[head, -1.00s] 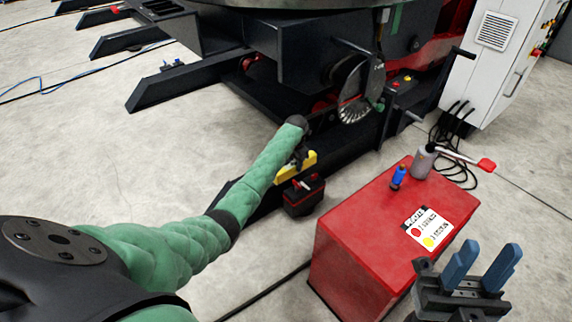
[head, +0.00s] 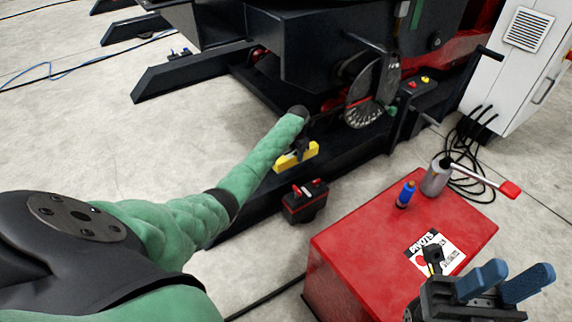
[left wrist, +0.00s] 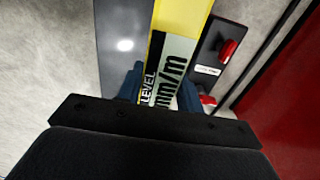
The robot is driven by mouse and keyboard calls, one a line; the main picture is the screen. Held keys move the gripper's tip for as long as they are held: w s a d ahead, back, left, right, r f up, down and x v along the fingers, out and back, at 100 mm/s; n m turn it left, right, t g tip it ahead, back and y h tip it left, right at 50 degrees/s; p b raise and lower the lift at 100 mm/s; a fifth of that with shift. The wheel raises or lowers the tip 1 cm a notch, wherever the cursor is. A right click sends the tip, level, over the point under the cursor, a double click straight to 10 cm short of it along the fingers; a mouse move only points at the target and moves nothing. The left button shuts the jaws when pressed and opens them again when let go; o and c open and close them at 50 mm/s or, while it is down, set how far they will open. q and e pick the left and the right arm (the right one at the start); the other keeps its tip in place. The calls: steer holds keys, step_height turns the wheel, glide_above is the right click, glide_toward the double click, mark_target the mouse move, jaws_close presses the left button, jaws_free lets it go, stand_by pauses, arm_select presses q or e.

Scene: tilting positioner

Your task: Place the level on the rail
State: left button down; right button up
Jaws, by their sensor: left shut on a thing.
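The level is a yellow bar (head: 296,157) in the head view, by the dark base of the positioner. My left gripper (head: 297,148) is shut on it. In the left wrist view the yellow level (left wrist: 178,18), with a pale "LEVEL mm/m" label, lies between the blue fingers (left wrist: 160,90). A flat dark strip (left wrist: 122,30), possibly the rail, runs alongside it there. I cannot tell whether the level touches the dark beam (head: 345,148) or hangs above it. My right gripper (head: 519,280) is at the lower right, its blue fingers apart with nothing between them.
A black box with red parts (head: 305,202) stands on the floor close to the level. A red cabinet (head: 350,240) carries a blue bottle (head: 405,195) and a grey can (head: 436,178). A toothed disc (head: 368,95) is behind.

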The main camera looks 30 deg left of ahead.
arm_select(q)
steer(key=a+f, duration=0.1)
steer(key=a+f+b, duration=0.1)
steer(key=a, duration=0.1)
steer(key=a+f, duration=0.1)
steer(key=a, duration=0.1)
steer(key=shift+s+a+b, duration=0.1)
steer(key=shift+s+b, duration=0.2)
step_height(320, 180, down, 3)
steer(key=shift+f+b, duration=0.15)
steer(key=shift+b, duration=0.75)
steer(key=shift+a+f, duration=0.1)
steer(key=shift+f, duration=0.25)
steer(key=c, duration=0.9)
jaws_free()
steer(key=shift+f, duration=0.1)
